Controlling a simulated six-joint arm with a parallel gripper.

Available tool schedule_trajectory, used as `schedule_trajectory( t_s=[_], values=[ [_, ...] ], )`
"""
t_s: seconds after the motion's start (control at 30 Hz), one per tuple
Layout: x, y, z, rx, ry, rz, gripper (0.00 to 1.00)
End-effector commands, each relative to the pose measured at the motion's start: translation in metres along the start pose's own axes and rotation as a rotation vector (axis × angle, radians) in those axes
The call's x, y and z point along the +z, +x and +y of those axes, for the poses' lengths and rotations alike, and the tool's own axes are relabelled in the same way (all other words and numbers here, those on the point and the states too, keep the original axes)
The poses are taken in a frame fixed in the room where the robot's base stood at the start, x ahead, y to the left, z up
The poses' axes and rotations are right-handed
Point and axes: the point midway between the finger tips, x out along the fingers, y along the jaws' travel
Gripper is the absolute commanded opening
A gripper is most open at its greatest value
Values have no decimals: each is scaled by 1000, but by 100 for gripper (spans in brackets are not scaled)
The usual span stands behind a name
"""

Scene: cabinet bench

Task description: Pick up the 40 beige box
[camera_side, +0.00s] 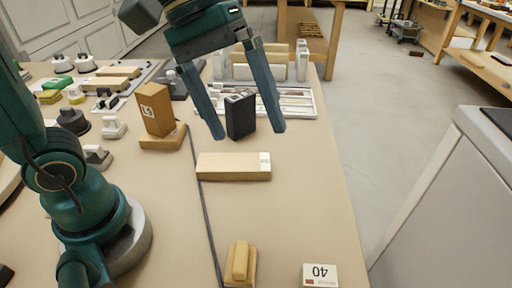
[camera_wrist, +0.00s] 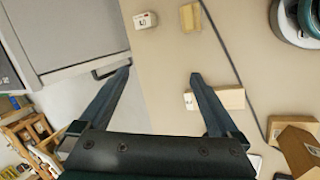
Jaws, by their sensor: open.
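A small pale box marked 40 (camera_side: 320,275) lies flat near the front right edge of the bench in the side view, its number upside down. In the wrist view it shows at the top (camera_wrist: 145,20), ahead of the fingertips. My gripper (camera_side: 248,131) is open, with its jaws wide apart and pointing down above the bench, well behind the 40 box. In the wrist view the open gripper (camera_wrist: 161,71) has nothing between its fingers but bench top and floor edge.
A long beige block (camera_side: 233,167) lies below the gripper; a black box (camera_side: 240,116) stands behind it. A yellowish block (camera_side: 240,262) sits left of the 40 box. A dark cable (camera_side: 204,210) crosses the bench. A grey cabinet (camera_side: 450,200) stands right of the bench edge.

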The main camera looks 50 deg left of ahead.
Motion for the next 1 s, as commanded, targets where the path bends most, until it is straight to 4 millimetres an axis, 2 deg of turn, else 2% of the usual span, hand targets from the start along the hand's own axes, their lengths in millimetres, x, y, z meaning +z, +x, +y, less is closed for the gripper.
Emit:
schedule_trajectory(
  t_s=[0.2, 0.37, 0.5, 0.77, 0.9, 1.0],
  values=[
    [-13, 27, 40, 18, -142, -240, 98],
    [-20, 54, 61, 10, -233, -405, 98],
    [-23, 84, 73, -9, -305, -542, 98],
    [-20, 153, 76, -72, -419, -773, 98],
    [-12, 190, 66, -112, -458, -855, 98],
    [-6, 209, 56, -148, -480, -890, 98]
  ],
)
